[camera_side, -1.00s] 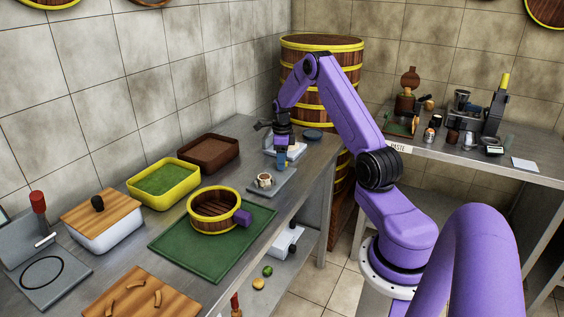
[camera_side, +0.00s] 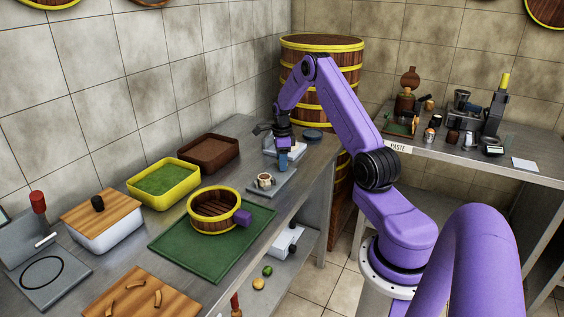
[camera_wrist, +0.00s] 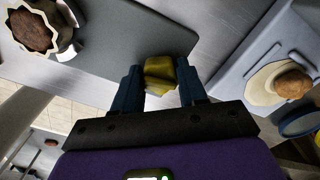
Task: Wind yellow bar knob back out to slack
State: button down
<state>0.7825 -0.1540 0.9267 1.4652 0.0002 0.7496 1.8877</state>
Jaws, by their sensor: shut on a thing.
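The yellow knob (camera_wrist: 160,72) sits between the two blue fingers of my gripper (camera_wrist: 160,84) in the wrist view. My gripper is shut on it, with one finger on each side. Its lower part and whatever it is fixed to are partly hidden. In the side view my gripper (camera_side: 284,166) points down over the far end of the steel counter, just behind a grey slab (camera_side: 286,186). The knob cannot be made out there, as the fingers cover it.
A small cup with brown filling (camera_side: 265,181) stands on the slab, close to my gripper. A pale unit (camera_wrist: 262,68) with a cream dish and brown ball lies to the right in the wrist view. A banded wooden ring (camera_side: 207,222) rests on a green mat (camera_side: 190,257) nearer the camera.

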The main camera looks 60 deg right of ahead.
jog(key=n, duration=0.5)
jog(key=shift+n, duration=0.4)
jog(key=shift+f, duration=0.1)
jog(key=shift+n, duration=0.6)
jog(key=n, duration=0.6)
jog(key=shift+n, duration=0.4)
jog(key=shift+s+f, duration=0.1)
jog(key=c, duration=0.8)
grip_release()
